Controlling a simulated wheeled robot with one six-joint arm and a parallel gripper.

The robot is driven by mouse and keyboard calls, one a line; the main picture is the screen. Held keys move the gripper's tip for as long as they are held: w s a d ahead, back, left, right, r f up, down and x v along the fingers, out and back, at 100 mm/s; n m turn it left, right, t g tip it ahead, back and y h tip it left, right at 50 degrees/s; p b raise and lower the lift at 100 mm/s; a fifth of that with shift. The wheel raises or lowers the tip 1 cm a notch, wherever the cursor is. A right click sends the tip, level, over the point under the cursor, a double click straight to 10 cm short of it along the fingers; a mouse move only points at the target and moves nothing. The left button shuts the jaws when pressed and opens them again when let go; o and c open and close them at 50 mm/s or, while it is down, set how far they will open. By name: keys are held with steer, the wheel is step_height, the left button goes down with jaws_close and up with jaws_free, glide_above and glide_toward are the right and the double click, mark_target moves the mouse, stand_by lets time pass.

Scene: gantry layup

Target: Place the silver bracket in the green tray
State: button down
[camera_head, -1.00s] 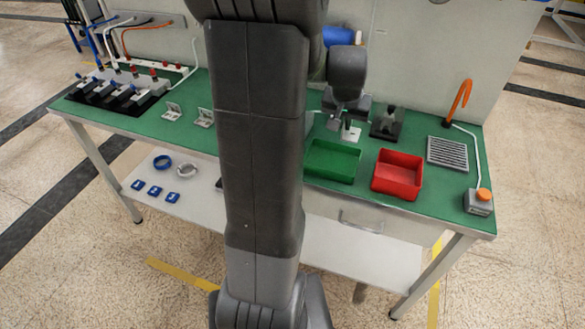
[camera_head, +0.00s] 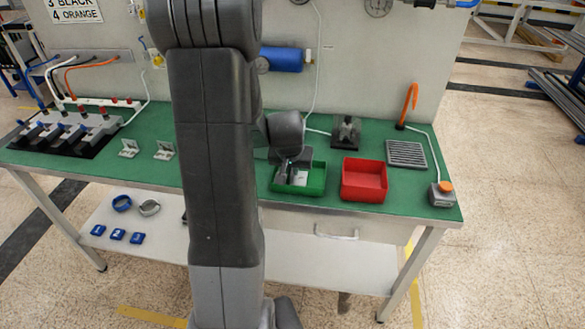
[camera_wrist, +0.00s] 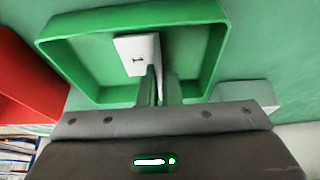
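The green tray (camera_head: 313,186) stands on the green bench top, left of the red tray. My gripper (camera_head: 290,176) points down into it. The silver bracket (camera_head: 302,177) shows pale at my fingertips, within the tray's outline. In the wrist view, the bracket's flat plate (camera_wrist: 133,55) lies over the inside of the green tray (camera_wrist: 75,62), just past my gripper's fingers (camera_wrist: 160,88). The fingers are close together and look shut on the bracket's upright part. I cannot tell whether the bracket touches the tray floor.
A red tray (camera_head: 364,180) stands close on the right. Two similar brackets, one (camera_head: 129,148) and another (camera_head: 164,151), stand at the left. A dark fixture (camera_head: 346,132) is behind the trays. A grey grate (camera_head: 406,154) and an orange-button box (camera_head: 441,194) are at the right.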

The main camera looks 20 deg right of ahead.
steer(key=shift+f, duration=0.1)
steer(key=c, duration=1.6)
jaws_free()
steer(key=shift+r, duration=0.3)
steer(key=v, duration=1.1)
steer(key=shift+s+a+r, duration=0.1)
steer(key=shift+s+r, duration=0.05)
steer(key=shift+r, duration=0.15)
